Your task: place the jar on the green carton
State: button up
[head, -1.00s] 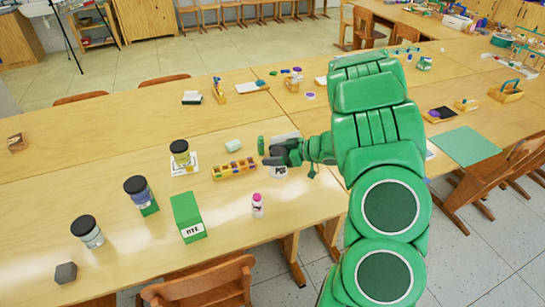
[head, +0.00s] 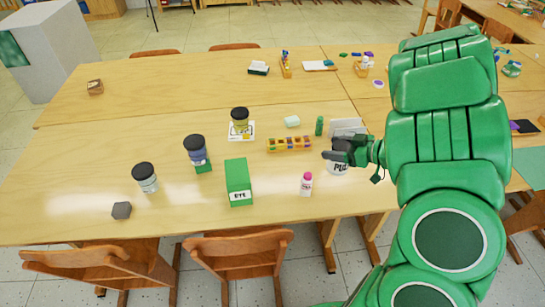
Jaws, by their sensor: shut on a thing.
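A green carton (head: 238,178) with a white label stands upright near the front edge of the table. My gripper (head: 343,158) is to its right and a little further back, shut on a white jar (head: 338,170) with dark lettering. The gripper hides the jar's top, and I cannot tell whether its base touches the table. Other dark-lidded jars stand apart: a pale one (head: 146,180) at left, a blue one (head: 197,155) at a small green block (head: 204,167), and an olive one (head: 240,123) on a white card (head: 234,137). The carton's top looks bare.
A pink-capped bottle (head: 306,185) stands between the carton and the held jar. A wooden tray of colours (head: 289,144) and a green bottle (head: 319,126) are behind. A grey cube (head: 121,210) lies front left. Chairs (head: 237,252) line the front edge. The table's left part (head: 85,150) is clear.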

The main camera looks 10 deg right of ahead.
jog(key=s+a+r+n+g+y, duration=0.1)
jog(key=s+a+r+n+g, duration=0.25)
jog(key=a, duration=0.55)
jog(key=s+a+r+n+g+y, duration=0.1)
jog(key=s+a+r+n+g, duration=0.15)
jog(key=a+r, duration=0.45)
jog(key=s+a+r+n+g+y, duration=0.1)
jog(key=s+a+r+n+g, duration=0.2)
jog(key=a, duration=0.8)
jog(key=shift+m, duration=0.5)
jog(key=shift+w+a+f, duration=0.75)
jog(key=shift+w+f, duration=1.2)
jog(key=shift+f, duration=0.4)
jog(key=shift+w+a+f, duration=0.75)
jog(key=shift+w+f, duration=1.2)
jog(key=shift+f, duration=0.4)
jog(key=shift+w+a+f, duration=0.75)
jog(key=shift+w+f, duration=1.2)
jog(key=shift+f, duration=0.4)
jog(key=shift+f, duration=0.15)
jog(key=o, duration=1.6)
